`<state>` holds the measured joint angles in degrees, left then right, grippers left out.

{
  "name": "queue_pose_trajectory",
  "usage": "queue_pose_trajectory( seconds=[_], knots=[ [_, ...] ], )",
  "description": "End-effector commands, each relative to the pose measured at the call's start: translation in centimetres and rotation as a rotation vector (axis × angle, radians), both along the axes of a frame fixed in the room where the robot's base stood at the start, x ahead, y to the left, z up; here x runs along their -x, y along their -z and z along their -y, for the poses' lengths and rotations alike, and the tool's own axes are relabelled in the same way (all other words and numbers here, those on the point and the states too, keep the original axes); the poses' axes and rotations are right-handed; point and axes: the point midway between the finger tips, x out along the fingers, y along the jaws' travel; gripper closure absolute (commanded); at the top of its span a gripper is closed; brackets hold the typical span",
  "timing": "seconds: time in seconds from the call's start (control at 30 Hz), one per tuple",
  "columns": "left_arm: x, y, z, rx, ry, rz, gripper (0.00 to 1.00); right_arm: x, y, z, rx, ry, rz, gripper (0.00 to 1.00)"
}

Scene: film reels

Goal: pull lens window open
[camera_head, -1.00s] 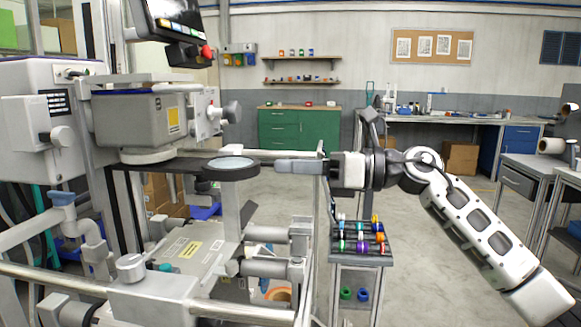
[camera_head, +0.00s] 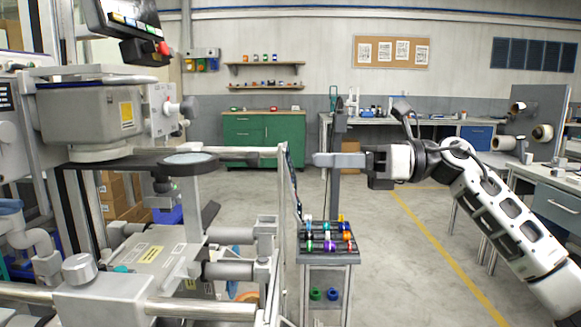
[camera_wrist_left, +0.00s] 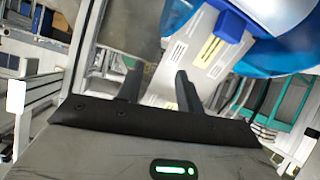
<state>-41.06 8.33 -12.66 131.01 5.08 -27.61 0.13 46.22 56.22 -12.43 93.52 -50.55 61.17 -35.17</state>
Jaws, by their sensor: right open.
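The lens window (camera_head: 190,158) is a round pale glass in a dark flat frame, level on the machine at left in the head view. A dark handle (camera_head: 238,157) sticks out from its right side. My right gripper (camera_head: 318,160) is open, with its grey fingers pointing left toward the handle. It stands clear of the handle, and a metal frame post shows in the gap between them. The gripper looks empty. My left gripper (camera_wrist_left: 158,88) shows only in the left wrist view, its two dark fingers apart with nothing seen between them.
An upright metal frame post (camera_head: 282,200) stands at the machine's right edge. A small rack (camera_head: 328,258) of coloured reels stands below my right gripper. Machine rollers and tubes fill the lower left. Floor right of the rack is open. A blue object (camera_wrist_left: 275,55) is close in the left wrist view.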

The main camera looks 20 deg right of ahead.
Motion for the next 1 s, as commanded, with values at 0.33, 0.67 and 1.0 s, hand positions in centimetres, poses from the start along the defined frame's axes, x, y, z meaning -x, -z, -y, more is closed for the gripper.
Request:
queue_pose_trajectory(
  seconds=[0.33, 0.67, 1.0],
  knots=[
    [0.5, 0.6, 0.1, -0.002, 0.004, -0.005, 0.64, 1.7, 0.0, 3.6, 0.000, -0.001, 0.000, 0.55],
    [0.5, 0.5, 0.1, -0.002, 0.006, -0.003, 0.64, 1.7, 0.0, 3.7, 0.000, -0.001, 0.000, 0.55],
    [0.1, 0.2, 0.1, -0.002, 0.006, 0.009, 0.64, 1.7, 0.0, 3.6, 0.000, -0.001, 0.000, 0.55]
  ],
)
